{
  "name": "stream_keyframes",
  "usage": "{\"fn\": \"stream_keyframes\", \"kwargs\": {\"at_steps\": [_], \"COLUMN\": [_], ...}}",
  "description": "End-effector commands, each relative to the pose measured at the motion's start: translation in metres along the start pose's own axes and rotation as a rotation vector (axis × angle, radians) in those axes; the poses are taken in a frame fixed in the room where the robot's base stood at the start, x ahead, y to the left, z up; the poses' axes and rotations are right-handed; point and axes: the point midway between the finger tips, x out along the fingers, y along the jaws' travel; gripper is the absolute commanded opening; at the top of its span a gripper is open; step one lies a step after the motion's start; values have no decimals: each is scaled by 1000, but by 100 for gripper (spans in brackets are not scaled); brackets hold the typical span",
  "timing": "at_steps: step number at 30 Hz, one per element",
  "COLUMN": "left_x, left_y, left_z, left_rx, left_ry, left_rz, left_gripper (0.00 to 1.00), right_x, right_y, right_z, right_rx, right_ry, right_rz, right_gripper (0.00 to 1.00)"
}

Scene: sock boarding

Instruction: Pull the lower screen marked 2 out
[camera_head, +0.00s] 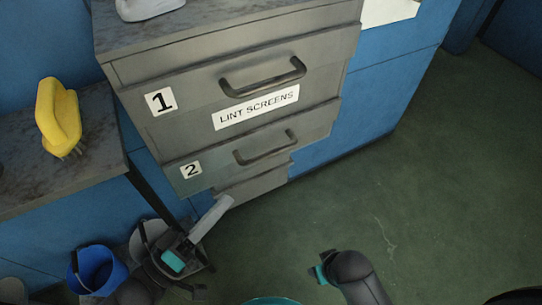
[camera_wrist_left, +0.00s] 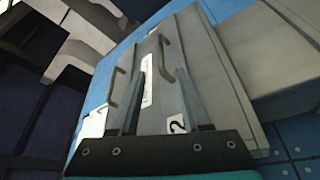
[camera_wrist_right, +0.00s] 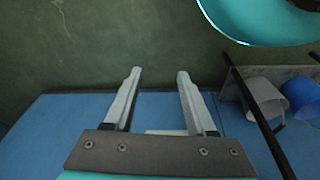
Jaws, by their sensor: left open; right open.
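The lower screen marked 2 (camera_head: 218,172) is a grey drawer-like front with a dark bar handle (camera_head: 265,147), below the screen marked 1 (camera_head: 190,108). It looks closed. My left gripper (camera_head: 212,214) is open and empty, below and in front of the screen, apart from the handle. My right gripper (camera_head: 318,270) is low over the floor at bottom centre. The right wrist view shows it open and empty (camera_wrist_right: 155,80).
A blue bucket (camera_head: 98,270) and a grey-white one sit low at the left. Blue panels (camera_head: 385,95) flank the cabinet. The green floor (camera_head: 440,180) at right is clear.

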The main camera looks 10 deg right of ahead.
Motion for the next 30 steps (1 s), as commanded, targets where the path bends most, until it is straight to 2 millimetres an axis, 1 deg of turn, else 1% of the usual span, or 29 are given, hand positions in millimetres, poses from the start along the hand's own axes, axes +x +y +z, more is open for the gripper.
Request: {"fn": "stream_keyframes", "kwargs": {"at_steps": [5, 12, 18, 24, 30], "left_x": [34, 86, 121, 139, 143], "left_y": [0, -1, -1, -2, -1], "left_z": [0, 0, 0, -1, 0], "left_rx": [4, 5, 5, 5, 4], "left_ry": [4, 4, 3, 2, 1], "left_rz": [5, 4, 1, -2, -4], "left_gripper": [47, 47, 47, 47, 47], "right_x": [-8, -28, -46, -57, -60], "right_y": [1, 2, 2, 3, 3], "right_z": [-10, -26, -35, -40, -41], "right_rx": [1, 3, 4, 5, 5], "right_ry": [22, 59, 86, 102, 105], "right_rz": [1, 3, 5, 6, 6], "right_gripper": [56, 56, 56, 56, 56]}}
